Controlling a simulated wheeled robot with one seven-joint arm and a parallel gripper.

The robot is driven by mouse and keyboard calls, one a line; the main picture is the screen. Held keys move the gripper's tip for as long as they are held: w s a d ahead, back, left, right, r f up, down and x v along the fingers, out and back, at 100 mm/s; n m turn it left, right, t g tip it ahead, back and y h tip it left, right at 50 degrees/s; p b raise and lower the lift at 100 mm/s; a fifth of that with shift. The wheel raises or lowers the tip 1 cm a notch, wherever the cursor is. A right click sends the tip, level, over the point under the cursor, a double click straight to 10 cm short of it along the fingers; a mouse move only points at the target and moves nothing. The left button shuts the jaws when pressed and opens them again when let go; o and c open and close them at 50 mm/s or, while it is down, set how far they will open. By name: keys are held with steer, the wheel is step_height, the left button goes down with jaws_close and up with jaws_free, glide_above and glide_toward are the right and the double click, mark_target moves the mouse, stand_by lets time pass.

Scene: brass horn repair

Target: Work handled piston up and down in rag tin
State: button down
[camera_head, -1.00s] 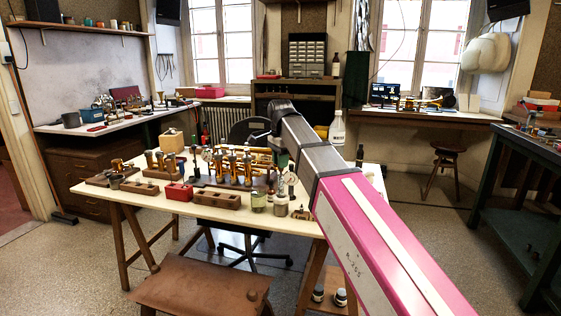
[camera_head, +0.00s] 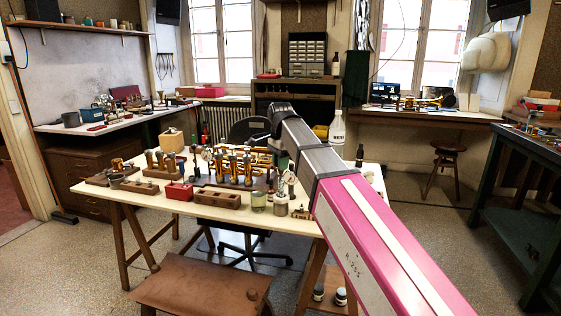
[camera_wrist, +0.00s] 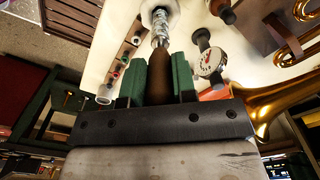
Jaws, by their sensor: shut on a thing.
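In the wrist view, my gripper (camera_wrist: 159,66) has its two green fingers closed on the brown handle (camera_wrist: 157,84) of the piston. The piston's shiny metal shaft (camera_wrist: 160,30) runs from the handle to a pale round opening (camera_wrist: 160,8), which looks like the rag tin, at the top edge. Its far end and how deep it sits are hidden. In the head view, my arm reaches over the workbench (camera_head: 120,193), and its link hides the gripper and the handled piston.
A dial gauge (camera_wrist: 208,62) stands close right of the fingers in the wrist view, with a brass horn bell (camera_wrist: 260,105) beyond. A stool stands in front.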

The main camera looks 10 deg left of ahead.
mark_target(281, 173)
steer(key=shift+f, duration=1.3)
stand_by(0.6)
steer(key=shift+f, duration=1.8)
steer(key=shift+r, duration=0.15)
steer(key=shift+r, duration=1.65)
steer(key=shift+f, duration=0.1)
